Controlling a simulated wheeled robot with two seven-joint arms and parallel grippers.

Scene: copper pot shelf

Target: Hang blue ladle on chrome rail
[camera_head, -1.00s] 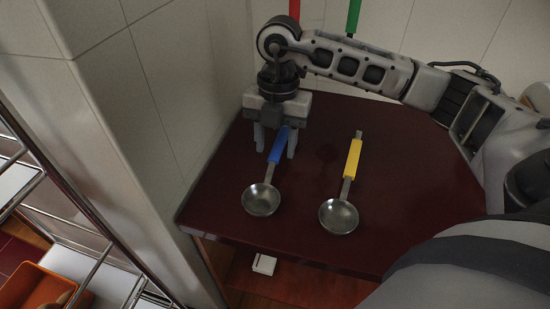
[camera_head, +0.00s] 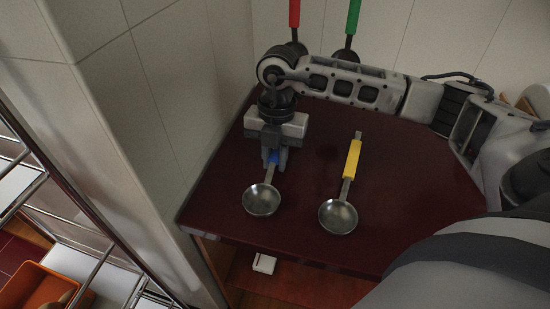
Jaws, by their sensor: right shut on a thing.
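The blue ladle has a steel bowl (camera_head: 262,200) that lies toward the front left of the dark red tabletop, with its handle pointing to the back. My right gripper (camera_head: 274,163) is shut on its blue handle, pointing down from above. Only a small bit of blue shows between the fingers; the rest of the handle is hidden by the gripper. I cannot tell whether the ladle is still touching the table. The chrome rail cannot be made out with certainty. My left gripper is not in view.
A yellow-handled ladle (camera_head: 352,165) lies to the right on the dark red table (camera_head: 415,190). Red-handled (camera_head: 293,14) and green-handled (camera_head: 352,20) utensils hang upright at the back wall. A tiled wall (camera_head: 150,120) stands close on the left. A metal rack and orange bin (camera_head: 30,287) are at lower left.

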